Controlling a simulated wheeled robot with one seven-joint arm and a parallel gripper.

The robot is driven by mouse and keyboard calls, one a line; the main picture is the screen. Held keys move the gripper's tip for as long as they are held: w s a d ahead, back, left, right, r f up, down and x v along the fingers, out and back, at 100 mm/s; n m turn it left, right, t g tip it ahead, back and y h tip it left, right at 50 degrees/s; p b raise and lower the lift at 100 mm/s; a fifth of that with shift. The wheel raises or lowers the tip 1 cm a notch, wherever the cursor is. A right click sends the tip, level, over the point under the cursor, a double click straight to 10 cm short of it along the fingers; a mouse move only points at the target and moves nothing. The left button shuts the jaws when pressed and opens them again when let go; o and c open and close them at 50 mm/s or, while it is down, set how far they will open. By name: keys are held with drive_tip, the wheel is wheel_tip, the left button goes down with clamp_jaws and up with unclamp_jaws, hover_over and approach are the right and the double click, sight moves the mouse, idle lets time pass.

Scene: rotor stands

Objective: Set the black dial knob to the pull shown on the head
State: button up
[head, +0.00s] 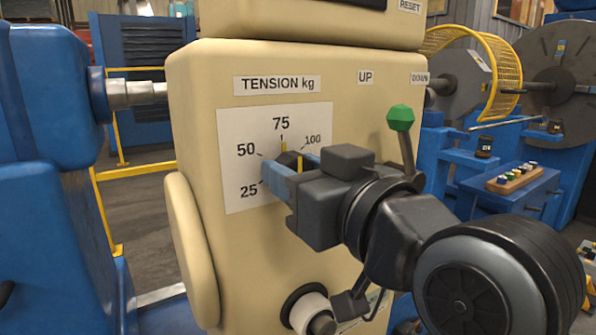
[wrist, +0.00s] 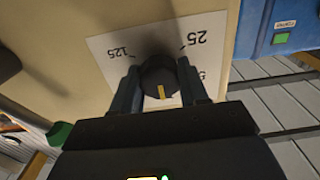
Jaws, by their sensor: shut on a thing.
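The black dial knob (head: 289,158) sits on a white scale plate (head: 235,130) under the "TENSION kg" label, on the front of a cream machine head (head: 200,75). The plate reads 25, 50, 75 and 100 in the head view; 125 shows in the wrist view. The knob's yellow pointer line (wrist: 161,92) points about at 75. My gripper (wrist: 160,82) is shut on the knob (wrist: 157,73), one blue finger on each side. In the head view, my gripper hides the knob's lower right and part of the scale. No pull value is readable; the head's top is cut off.
A lever with a green knob (head: 400,118) stands close to the right of my wrist, below the UP and DOWN labels. A white round knob (head: 308,308) sits below my gripper. A blue machine body (head: 45,150) is at left; a yellow guard (head: 505,70) is at right.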

drive_tip(key=shift+r+m+p, duration=0.1)
drive_tip(key=shift+m+p, duration=0.2)
drive_tip(key=shift+p, duration=0.05)
drive_tip(key=m+p, duration=0.4)
drive_tip(key=m, duration=0.1)
drive_tip(key=shift+r, duration=0.1)
drive_tip(key=m+p, duration=0.2)
drive_tip(key=m, duration=0.1)
drive_tip(key=shift+m+p, duration=0.3)
drive_tip(key=shift+m, duration=0.1)
drive_tip(key=shift+m+p, duration=0.8)
drive_tip(key=shift+m, duration=0.3)
drive_tip(key=shift+f, duration=0.2)
drive_tip(key=o, duration=1.1)
drive_tip(key=shift+c, duration=0.2)
